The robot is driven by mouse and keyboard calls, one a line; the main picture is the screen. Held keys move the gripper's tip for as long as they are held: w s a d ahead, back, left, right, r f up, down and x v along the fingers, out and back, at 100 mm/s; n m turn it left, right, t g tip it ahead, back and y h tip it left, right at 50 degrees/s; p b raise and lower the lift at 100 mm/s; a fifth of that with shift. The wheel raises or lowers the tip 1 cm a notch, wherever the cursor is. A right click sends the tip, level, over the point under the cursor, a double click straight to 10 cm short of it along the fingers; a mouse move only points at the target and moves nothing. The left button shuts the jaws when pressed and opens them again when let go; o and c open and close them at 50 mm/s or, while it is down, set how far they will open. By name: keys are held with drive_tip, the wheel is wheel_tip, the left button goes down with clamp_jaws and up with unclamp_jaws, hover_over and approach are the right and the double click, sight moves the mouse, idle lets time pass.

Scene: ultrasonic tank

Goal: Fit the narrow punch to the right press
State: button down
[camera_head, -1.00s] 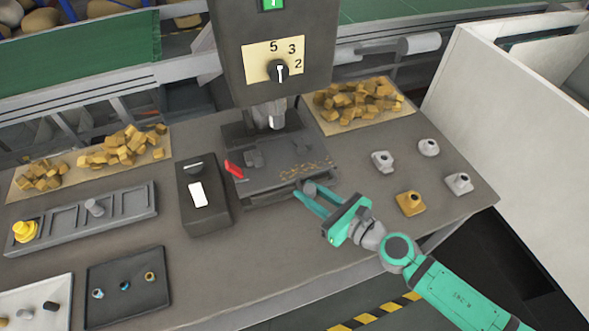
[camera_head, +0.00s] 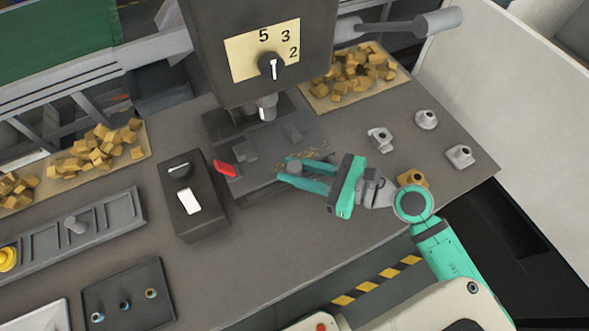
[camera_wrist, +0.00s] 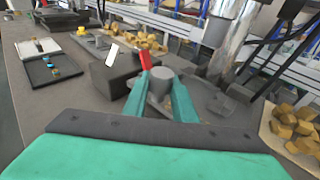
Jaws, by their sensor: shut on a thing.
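My gripper (camera_head: 290,176) is shut on a grey cylindrical punch, whose round top (camera_head: 296,166) shows between the fingertips. In the wrist view my gripper (camera_wrist: 162,102) holds the same punch, with its top (camera_wrist: 162,73) facing up. Its lower end is hidden, so I cannot tell its width there. The press (camera_head: 265,90) stands behind, with a dial on its front and a metal ram (camera_head: 266,106) over a dark bed (camera_head: 232,184). The punch is over the front right of the bed, apart from the ram. The press column (camera_wrist: 228,48) rises beyond the fingers in the wrist view.
A red lever (camera_head: 225,168) sticks up at the bed's left, beside a black control box (camera_head: 194,212). A slotted rack (camera_head: 105,222) with a grey peg is at left. Several metal parts (camera_head: 426,120) stand at right.

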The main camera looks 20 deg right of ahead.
drive_tip(key=shift+w+d, duration=0.1)
drive_tip(key=shift+w, duration=0.55)
drive_tip(key=shift+w+a+r, duration=0.1)
drive_tip(key=shift+w+a, duration=0.05)
drive_tip(key=shift+w, duration=3.15)
drive_tip(key=shift+w+a, duration=0.1)
drive_tip(key=shift+w, duration=3.2)
drive_tip(key=shift+r, duration=0.2)
drive_tip(key=shift+s+r, duration=0.1)
drive_tip(key=shift+r, duration=0.05)
